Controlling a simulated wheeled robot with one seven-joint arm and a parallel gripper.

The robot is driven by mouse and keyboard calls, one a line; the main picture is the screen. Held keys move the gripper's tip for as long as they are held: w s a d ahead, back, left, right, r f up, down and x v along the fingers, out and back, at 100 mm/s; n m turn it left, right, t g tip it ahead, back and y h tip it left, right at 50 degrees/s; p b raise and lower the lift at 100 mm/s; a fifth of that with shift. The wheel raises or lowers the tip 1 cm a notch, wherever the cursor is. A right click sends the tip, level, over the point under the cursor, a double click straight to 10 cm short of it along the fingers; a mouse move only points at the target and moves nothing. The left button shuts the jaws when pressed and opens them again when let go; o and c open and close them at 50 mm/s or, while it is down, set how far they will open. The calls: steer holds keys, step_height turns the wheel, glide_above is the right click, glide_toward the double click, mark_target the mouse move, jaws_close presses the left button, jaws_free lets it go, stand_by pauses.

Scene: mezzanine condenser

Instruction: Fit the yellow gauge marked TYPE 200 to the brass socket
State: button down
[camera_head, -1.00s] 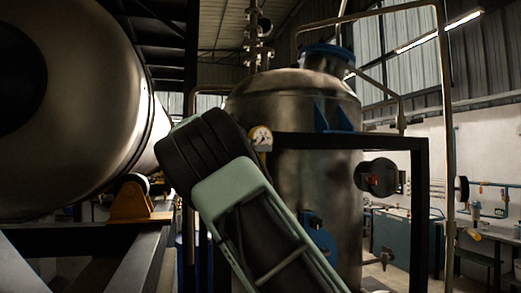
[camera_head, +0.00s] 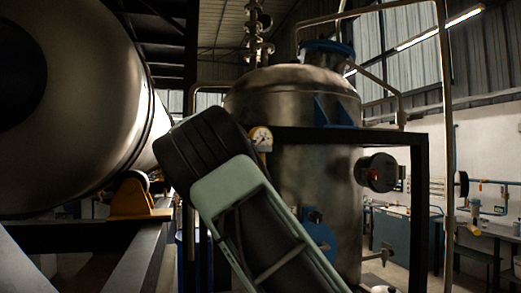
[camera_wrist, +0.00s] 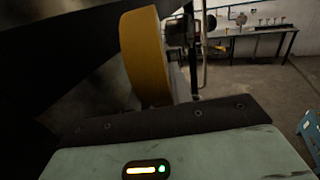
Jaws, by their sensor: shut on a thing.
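The yellow gauge (camera_head: 261,138) shows its white dial and dark needle just past the upper right of my arm in the head view, in front of the steel tank. Its lettering is too small to read. In the wrist view the yellow gauge (camera_wrist: 146,58) stands edge-on above my gripper (camera_wrist: 160,104), which is shut on it. The fingers are mostly dark or hidden there, and my arm hides the gripper in the head view. I cannot make out the brass socket in either view.
A large steel tank (camera_head: 290,105) stands behind my arm. A black frame (camera_head: 421,200) runs across its front and right. A big horizontal cylinder (camera_head: 80,110) fills the left on an orange support (camera_head: 133,200). A workbench (camera_wrist: 262,36) stands by the far wall, with open floor before it.

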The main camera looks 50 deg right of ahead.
mark_target(260, 159)
steer(key=shift+f+b, duration=0.95)
steer(key=shift+f, duration=0.55)
steer(key=c, duration=1.2)
jaws_free()
steer(key=shift+o, duration=0.2)
steer(key=shift+a+f, duration=0.1)
steer(key=w+a+b, duration=0.1)
steer(key=a+b, duration=0.1)
steer(key=a, duration=0.6)
steer(key=w+a+b, duration=0.2)
steer(key=a+b, duration=0.1)
steer(key=a, duration=0.6)
steer(key=shift+w, duration=0.25)
